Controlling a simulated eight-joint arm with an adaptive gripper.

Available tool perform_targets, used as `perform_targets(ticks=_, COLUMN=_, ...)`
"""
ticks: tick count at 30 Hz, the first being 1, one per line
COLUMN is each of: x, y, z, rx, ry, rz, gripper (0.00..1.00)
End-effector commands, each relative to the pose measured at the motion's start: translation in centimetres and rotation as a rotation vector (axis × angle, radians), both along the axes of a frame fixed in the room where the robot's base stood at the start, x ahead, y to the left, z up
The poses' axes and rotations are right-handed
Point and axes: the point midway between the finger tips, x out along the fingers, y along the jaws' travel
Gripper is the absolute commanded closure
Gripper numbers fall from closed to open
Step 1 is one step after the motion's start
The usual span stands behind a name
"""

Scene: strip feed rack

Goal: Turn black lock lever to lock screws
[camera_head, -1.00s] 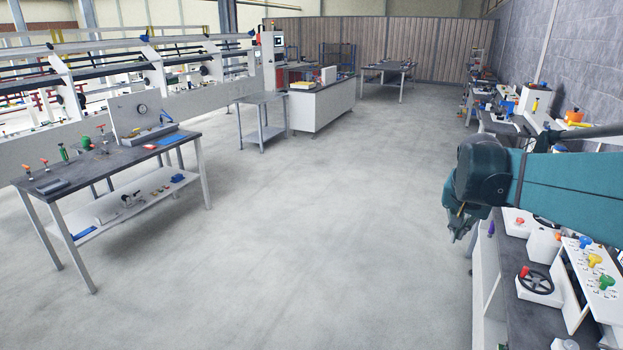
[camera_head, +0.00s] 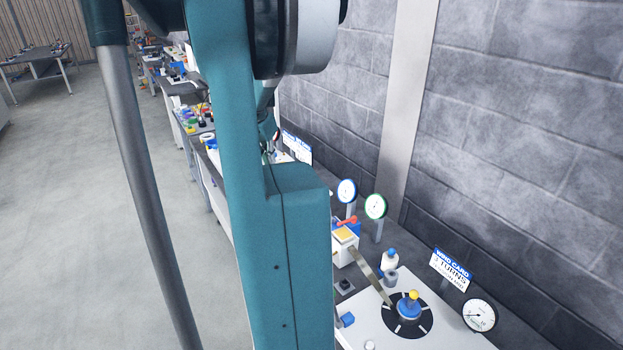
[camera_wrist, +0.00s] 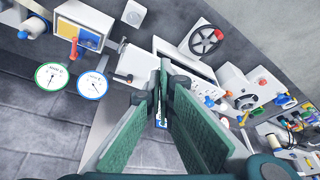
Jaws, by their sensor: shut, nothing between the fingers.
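My gripper (camera_wrist: 164,68) is shut and empty in the wrist view, its two green finger pads meeting near the picture's middle above the bench. I cannot pick out the black lock lever or the screws with certainty. A white box-like device (camera_wrist: 182,66) lies just beyond the fingertips, partly hidden by them. A small dark part (camera_wrist: 124,78) shows at its left end; I cannot tell whether it is the lever. In the head view my arm covers much of the bench, and I cannot make out the gripper clearly.
Two round gauges (camera_wrist: 51,76) (camera_wrist: 92,84) stand left of the fingers. A black handwheel (camera_wrist: 206,40) is beyond them. White units with coloured knobs (camera_wrist: 240,92) are to the right. In the head view a blue-and-yellow knob on a black dial (camera_head: 408,308) sits near a grey wall (camera_head: 520,130).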

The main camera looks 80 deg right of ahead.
Motion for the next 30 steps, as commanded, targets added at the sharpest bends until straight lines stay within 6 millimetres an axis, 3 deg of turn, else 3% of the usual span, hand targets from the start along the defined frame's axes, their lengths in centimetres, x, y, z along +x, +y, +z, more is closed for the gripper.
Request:
perform_targets(ticks=3, x=-3.8, y=-3.8, z=-0.7, rx=0.008, ry=0.004, rz=-0.096, gripper=1.0)
perform_targets(ticks=9, x=-10.6, y=-9.2, z=-2.3, rx=0.018, ry=0.012, rz=-0.254, gripper=1.0)
perform_targets(ticks=16, x=-17.1, y=-13.3, z=-4.0, rx=0.027, ry=0.017, rz=-0.395, gripper=1.0)
perform_targets(ticks=21, x=-19.3, y=-14.4, z=-4.6, rx=0.029, ry=0.019, rz=-0.441, gripper=1.0)
perform_targets(ticks=30, x=-19.7, y=-14.6, z=-4.7, rx=0.03, ry=0.019, rz=-0.448, gripper=1.0)
